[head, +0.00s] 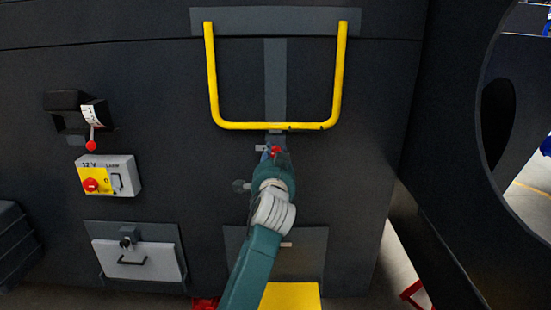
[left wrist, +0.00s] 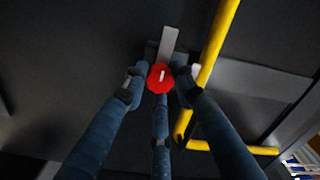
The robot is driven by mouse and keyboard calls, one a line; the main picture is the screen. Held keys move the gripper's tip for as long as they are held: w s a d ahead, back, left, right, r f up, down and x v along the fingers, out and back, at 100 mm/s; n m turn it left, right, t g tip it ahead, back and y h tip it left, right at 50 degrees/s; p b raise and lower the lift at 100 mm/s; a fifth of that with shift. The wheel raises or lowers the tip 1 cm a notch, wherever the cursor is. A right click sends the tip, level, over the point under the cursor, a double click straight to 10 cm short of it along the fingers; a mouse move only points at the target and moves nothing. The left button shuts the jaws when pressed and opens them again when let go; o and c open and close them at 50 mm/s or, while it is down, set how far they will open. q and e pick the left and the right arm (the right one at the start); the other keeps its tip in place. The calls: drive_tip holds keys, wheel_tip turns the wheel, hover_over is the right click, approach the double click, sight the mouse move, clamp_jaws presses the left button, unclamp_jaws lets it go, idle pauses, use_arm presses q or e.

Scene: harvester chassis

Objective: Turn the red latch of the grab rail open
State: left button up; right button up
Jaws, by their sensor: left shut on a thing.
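The yellow grab rail (head: 340,75) is a U shape on the dark chassis wall, its crossbar at the bottom. The red latch (head: 275,150) sits just below the crossbar, partly hidden by my left gripper (head: 272,157). In the left wrist view the latch is a red knob (left wrist: 160,78) with a pale mark on its face. The fingers of my left gripper (left wrist: 159,85) are closed around the knob from both sides. A light grey tab (left wrist: 169,43) sticks out beside the knob. My right gripper is not in view.
A 12 V switch box (head: 125,175) with a red knob and a red-tipped lever (head: 91,145) are on the wall at the left. A handled panel (head: 150,260) is below them. A dark panel with a round opening (head: 495,120) stands at the right.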

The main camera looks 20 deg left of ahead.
use_arm(q)
drive_tip(key=shift+f+n, duration=0.25)
drive_tip(key=shift+n, duration=0.15)
drive_tip(key=o, duration=1.2)
drive_tip(key=shift+a, duration=0.15)
drive_tip(key=shift+c, duration=0.2)
drive_tip(key=shift+r, duration=0.1)
drive_tip(key=v, duration=0.7)
drive_tip(key=shift+s, duration=0.3)
